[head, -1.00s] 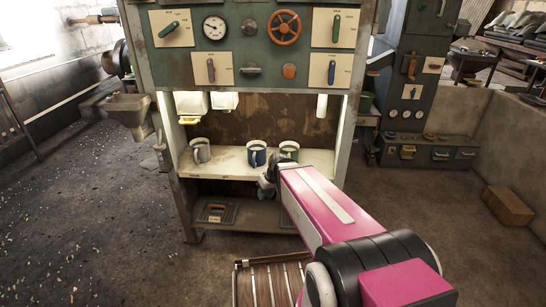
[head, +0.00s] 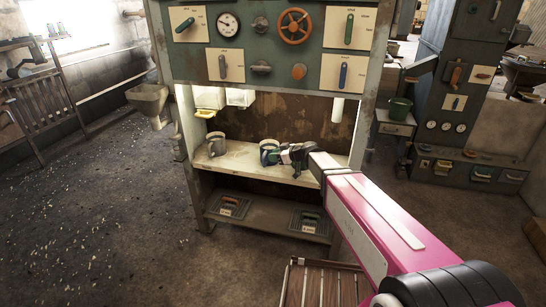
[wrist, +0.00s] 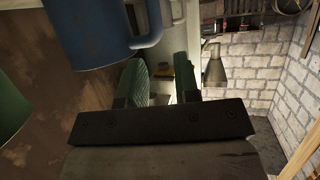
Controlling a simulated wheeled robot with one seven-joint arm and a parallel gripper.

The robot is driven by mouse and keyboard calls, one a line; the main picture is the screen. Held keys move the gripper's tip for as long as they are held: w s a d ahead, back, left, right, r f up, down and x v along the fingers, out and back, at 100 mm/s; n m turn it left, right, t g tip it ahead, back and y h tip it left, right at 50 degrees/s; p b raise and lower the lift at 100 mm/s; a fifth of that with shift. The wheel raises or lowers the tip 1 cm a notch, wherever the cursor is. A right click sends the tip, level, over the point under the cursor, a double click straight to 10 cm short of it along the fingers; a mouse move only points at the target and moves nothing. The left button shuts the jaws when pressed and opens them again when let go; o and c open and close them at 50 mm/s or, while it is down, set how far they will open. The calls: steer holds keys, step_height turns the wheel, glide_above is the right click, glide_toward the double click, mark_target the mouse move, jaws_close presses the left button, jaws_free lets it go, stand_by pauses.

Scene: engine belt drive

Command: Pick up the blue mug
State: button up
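The blue mug (head: 267,153) stands on the pale shelf (head: 238,164) under the control panel, partly hidden by my gripper in the head view. In the wrist view the blue mug (wrist: 92,32) fills the upper left, its handle (wrist: 150,25) pointing right. My gripper (wrist: 160,68) is open and empty, its two green-padded fingers apart, just below the handle in that picture. In the head view my gripper (head: 284,157) is at shelf height, close to the right side of the blue mug. I cannot tell whether they touch.
A grey mug (head: 215,144) stands left of the blue one. A green mug shows at the wrist view's left edge (wrist: 10,108), close to my gripper. White bins (head: 240,97) hang above the shelf. Cabinet posts flank it. A wooden slatted item (head: 318,284) lies in front.

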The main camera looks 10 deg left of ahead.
steer(key=x, duration=0.9)
steer(key=shift+d+f, duration=0.25)
steer(key=shift+f, duration=0.1)
steer(key=shift+c, duration=0.3)
jaws_close()
